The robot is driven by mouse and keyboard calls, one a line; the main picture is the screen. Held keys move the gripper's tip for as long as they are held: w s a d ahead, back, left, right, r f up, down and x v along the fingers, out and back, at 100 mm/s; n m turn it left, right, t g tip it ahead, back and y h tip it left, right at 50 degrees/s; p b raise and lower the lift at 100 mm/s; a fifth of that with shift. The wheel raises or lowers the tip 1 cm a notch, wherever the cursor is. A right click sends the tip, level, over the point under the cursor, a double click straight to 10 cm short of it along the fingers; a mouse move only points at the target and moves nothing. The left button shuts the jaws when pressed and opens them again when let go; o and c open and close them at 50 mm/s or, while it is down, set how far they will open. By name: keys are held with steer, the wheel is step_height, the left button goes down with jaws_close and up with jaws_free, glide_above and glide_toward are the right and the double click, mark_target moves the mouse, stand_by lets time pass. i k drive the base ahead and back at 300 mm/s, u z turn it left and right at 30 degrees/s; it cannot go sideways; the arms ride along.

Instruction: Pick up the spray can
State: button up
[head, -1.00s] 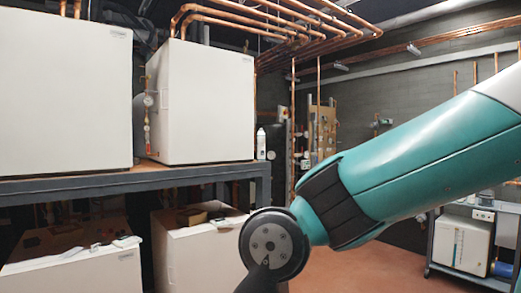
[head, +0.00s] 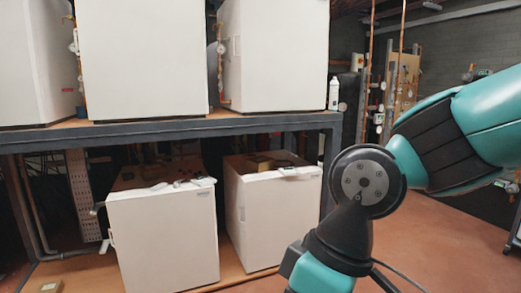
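My teal arm with a round grey joint reaches in from the right, and the joint is below and right of the can. My gripper is out of the picture, so whether it is open or shut does not show. The arm does not touch the can in this view.
Several large white boxes stand on the upper shelf. Two lower white boxes (head: 160,235) (head: 275,215) have loose parts on top. Copper pipes and a panel with gauges (head: 400,85) are at the back right. Reddish floor (head: 445,245) is open at the lower right.

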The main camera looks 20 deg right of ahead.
mark_target(334, 86)
steer(key=z, duration=0.15)
steer(key=i, duration=1.5)
steer(key=z, duration=0.85)
steer(key=i, duration=1.95)
steer(key=z, duration=0.7)
